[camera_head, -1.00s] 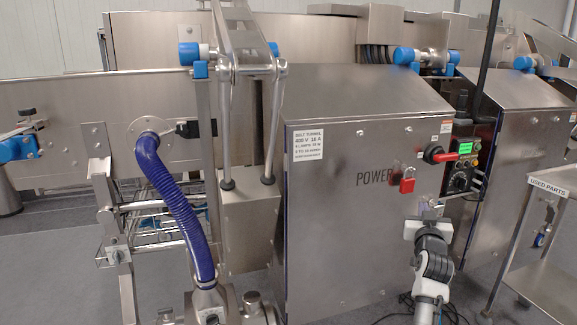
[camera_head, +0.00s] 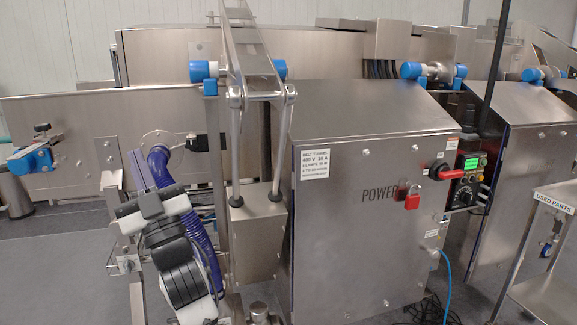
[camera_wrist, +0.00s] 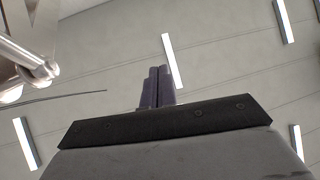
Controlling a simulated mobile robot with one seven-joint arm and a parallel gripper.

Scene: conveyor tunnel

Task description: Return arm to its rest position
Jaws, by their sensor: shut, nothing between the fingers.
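My gripper (camera_head: 138,170) is at the left in the head view, in front of the steel frame and beside the blue ribbed hose (camera_head: 205,245). Its fingers point up and are shut together with nothing between them. In the wrist view the two dark fingers (camera_wrist: 157,88) stand side by side, with the ceiling behind them. My arm hides part of the hose and of the frame behind it.
The steel cabinet (camera_head: 340,230) carries a red padlock (camera_head: 412,198) and a red-handled switch (camera_head: 438,172). A blue cable (camera_head: 447,275) hangs from its lower right. A used parts cart (camera_head: 545,295) stands right. Grey floor (camera_head: 50,270) is open at the left.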

